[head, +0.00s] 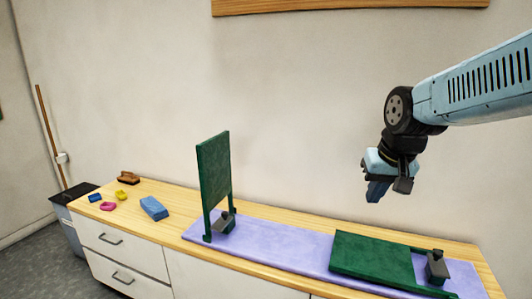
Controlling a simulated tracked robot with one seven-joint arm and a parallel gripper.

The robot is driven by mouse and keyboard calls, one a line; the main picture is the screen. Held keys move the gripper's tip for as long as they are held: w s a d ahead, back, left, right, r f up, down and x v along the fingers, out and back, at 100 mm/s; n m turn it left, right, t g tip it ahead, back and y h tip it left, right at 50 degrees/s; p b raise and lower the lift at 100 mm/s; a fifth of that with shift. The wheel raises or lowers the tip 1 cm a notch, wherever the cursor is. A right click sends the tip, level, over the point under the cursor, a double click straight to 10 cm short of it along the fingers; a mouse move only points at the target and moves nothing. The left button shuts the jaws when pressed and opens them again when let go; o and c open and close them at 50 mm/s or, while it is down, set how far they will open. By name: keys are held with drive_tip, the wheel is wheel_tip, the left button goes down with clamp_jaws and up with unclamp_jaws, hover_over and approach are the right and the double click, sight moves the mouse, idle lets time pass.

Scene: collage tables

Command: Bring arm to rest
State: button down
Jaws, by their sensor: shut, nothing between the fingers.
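My gripper (374,191) hangs from my light blue arm, which reaches in from the right edge. It points down, shut and empty, in the air above the right half of the counter. It is apart from everything below it. The fingertips are small and dark in this view.
A wooden counter (170,222) carries a purple mat (285,248). On the mat, one green panel (214,170) stands upright and another (375,261) lies flat. A blue block (154,208), a brown brush (129,178) and small coloured pieces lie at left. A wall stands behind.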

drive_tip(key=s+r+t, duration=0.1)
drive_tip(key=s+r, duration=0.2)
drive_tip(key=s, duration=0.7)
drive_tip(key=shift+a+n+t+h, duration=0.25)
drive_tip(key=shift+n+t+h, duration=0.05)
drive_tip(key=shift+n, duration=0.1)
idle(0.5)
